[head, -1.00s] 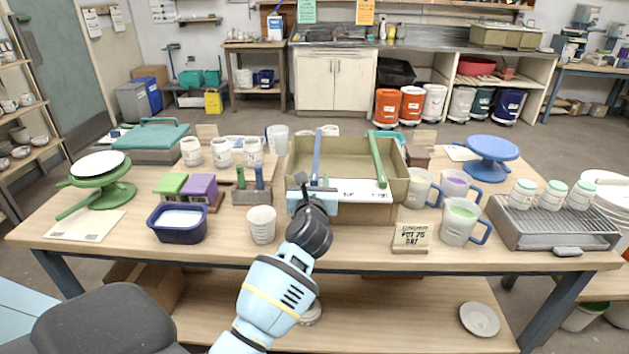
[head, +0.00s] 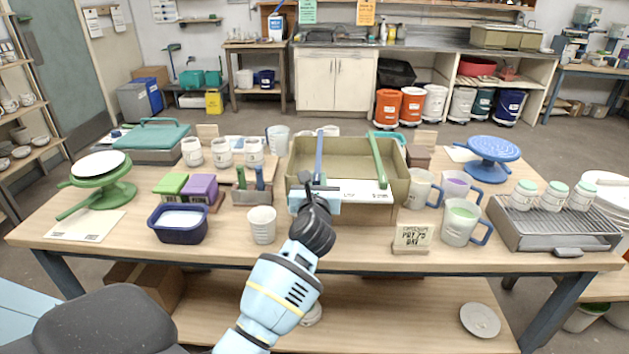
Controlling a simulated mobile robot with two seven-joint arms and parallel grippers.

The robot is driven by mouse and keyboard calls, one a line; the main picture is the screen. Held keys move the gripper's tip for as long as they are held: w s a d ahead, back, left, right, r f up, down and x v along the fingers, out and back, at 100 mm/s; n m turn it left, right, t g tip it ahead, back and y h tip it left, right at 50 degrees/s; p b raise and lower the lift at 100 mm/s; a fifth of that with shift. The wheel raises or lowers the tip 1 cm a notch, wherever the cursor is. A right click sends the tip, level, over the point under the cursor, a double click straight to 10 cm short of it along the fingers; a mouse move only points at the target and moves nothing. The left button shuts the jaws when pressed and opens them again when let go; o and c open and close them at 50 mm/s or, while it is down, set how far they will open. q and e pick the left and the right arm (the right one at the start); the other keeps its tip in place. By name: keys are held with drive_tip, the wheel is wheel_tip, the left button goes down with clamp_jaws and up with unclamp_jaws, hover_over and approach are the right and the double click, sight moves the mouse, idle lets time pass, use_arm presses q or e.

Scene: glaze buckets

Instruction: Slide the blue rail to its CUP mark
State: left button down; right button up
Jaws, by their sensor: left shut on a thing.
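The blue rail (head: 319,152) lies front to back across the top of the olive-tan basin (head: 300,165), left of its middle. A green rail (head: 378,160) crosses the same basin farther right. A white strip (head: 362,191) with small dark marks runs along the basin's front edge; its lettering is too small to read. My left gripper (head: 318,184) is shut on the near end of the blue rail at the front edge. The gripper and wrist cover the left part of the strip. My right gripper does not show.
A white cup (head: 262,225) stands left of my left wrist. A sign block (head: 411,237) and mugs, one holding green glaze (head: 461,221), stand to the right. A navy tub (head: 178,223) is at the left.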

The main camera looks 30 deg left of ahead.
sight(340, 182)
use_arm(q)
drive_tip(key=w+d, duration=0.2)
drive_tip(key=d, duration=0.1)
drive_tip(key=w+d, duration=0.1)
drive_tip(key=d, duration=0.1)
drive_tip(key=shift+f+b, duration=0.1)
drive_tip(key=shift+b, duration=0.25)
drive_tip(key=shift+a, duration=0.1)
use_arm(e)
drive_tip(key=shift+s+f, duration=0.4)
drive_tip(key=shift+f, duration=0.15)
use_arm(q)
drive_tip(key=c, duration=1.3)
unclamp_jaws()
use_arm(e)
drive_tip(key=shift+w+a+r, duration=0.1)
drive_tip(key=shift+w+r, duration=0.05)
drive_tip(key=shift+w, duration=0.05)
use_arm(q)
drive_tip(key=shift+s, duration=0.1)
drive_tip(key=v, duration=0.7)
drive_tip(key=shift+s, duration=0.35)
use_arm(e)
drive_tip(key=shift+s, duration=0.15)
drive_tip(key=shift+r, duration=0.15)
